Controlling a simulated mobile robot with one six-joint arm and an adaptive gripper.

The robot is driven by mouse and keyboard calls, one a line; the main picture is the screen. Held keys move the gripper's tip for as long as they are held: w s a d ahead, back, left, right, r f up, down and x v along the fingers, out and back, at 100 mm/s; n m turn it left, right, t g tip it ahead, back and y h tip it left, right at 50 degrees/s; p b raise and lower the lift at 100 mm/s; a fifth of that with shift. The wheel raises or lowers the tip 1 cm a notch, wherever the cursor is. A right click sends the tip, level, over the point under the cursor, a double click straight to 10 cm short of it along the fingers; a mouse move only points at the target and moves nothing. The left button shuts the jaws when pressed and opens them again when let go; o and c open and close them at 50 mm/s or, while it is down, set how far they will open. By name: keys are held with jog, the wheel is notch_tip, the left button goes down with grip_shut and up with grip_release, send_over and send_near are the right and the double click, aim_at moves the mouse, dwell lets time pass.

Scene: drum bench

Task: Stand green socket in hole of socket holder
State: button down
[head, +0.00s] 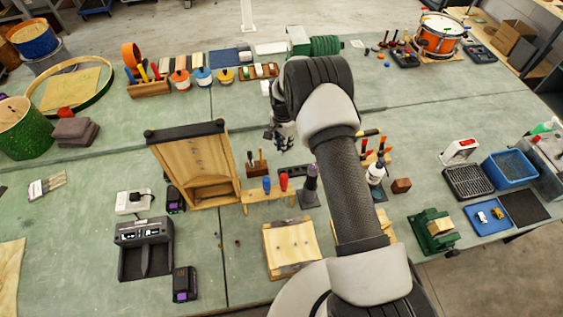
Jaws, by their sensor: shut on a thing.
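My gripper (282,137) is at mid table, left of my forearm and above the green tabletop. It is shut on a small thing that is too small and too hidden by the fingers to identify. A low wooden rack (267,197), which looks like the socket holder, stands below my gripper in the picture, apart from it. A blue socket-like piece (267,185) and a red one (284,181) stand upright in it. I cannot make out its empty holes. I cannot make out a green socket anywhere on the table.
A wooden box-like frame (192,165) stands left of the rack. A dark purple-grey upright piece (310,182) is at its right end. A small tool block (257,169) sits behind it. A wooden board (292,246) lies in front. The table left of the frame has free room.

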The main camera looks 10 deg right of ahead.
jog(key=f+b, duration=0.3)
jog(key=f, duration=0.1)
jog(key=f+b, duration=0.6)
jog(key=f, duration=0.1)
jog(key=shift+w+f+b, duration=0.35)
jog(key=shift+w+b, duration=0.05)
jog(key=shift+w+f, duration=0.15)
jog(key=shift+f, duration=0.5)
jog(key=shift+f+b, duration=0.6)
jog(key=shift+f, duration=0.65)
jog(key=shift+b, duration=0.65)
jog(key=shift+f, duration=0.1)
